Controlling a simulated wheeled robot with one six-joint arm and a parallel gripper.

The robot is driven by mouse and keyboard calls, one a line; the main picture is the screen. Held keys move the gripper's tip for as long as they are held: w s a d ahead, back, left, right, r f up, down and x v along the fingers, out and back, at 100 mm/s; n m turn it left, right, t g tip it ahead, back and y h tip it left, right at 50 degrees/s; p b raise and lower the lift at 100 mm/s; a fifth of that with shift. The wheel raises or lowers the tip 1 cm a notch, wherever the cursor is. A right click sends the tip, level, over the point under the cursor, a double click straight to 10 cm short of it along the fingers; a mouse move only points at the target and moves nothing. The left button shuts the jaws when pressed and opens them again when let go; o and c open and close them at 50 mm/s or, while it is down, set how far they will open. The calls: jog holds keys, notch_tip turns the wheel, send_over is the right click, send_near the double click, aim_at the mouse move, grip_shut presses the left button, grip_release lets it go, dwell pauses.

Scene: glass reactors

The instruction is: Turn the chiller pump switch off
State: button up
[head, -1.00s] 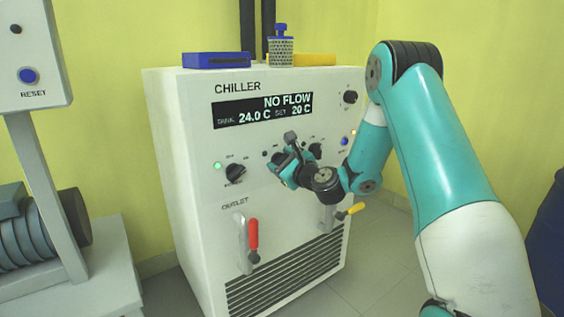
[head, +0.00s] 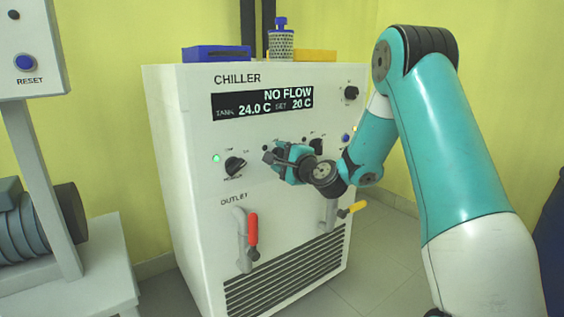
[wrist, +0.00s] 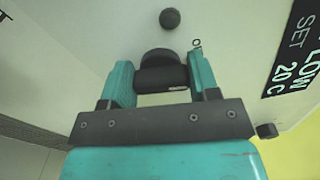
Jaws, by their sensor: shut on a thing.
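The white chiller (head: 180,190) stands in the middle of the head view, its display (head: 262,104) reading NO FLOW, tank 24.0 C, set 20 C. My gripper (head: 284,160) is at the middle of its control row and hides the switch there in the head view. In the wrist view, my gripper (wrist: 161,80) has its two teal fingers shut on a black switch knob (wrist: 160,57), which sits between them against the panel. The pump label and the switch's setting cannot be read.
A black knob (head: 235,166) with a lit green lamp (head: 216,158) is left of my gripper; another knob (head: 316,146) is close on the right. Below are a red-handled outlet valve (head: 252,232) and a yellow-handled valve (head: 352,209). A reset box (head: 28,50) stands at left.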

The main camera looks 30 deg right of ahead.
jog(key=shift+f+n+b, duration=0.1)
jog(key=shift+n+b, duration=0.45)
jog(key=shift+n, duration=0.65)
jog(key=o, duration=0.9)
jog(key=shift+s, duration=0.1)
jog(key=s+b, duration=0.3)
jog(key=s, duration=0.2)
jog(key=s+b, duration=0.4)
jog(key=s, duration=0.2)
jog(key=s+b, duration=0.4)
jog(key=s, duration=0.2)
jog(key=shift+s+d, duration=0.15)
jog(key=shift+d, duration=0.15)
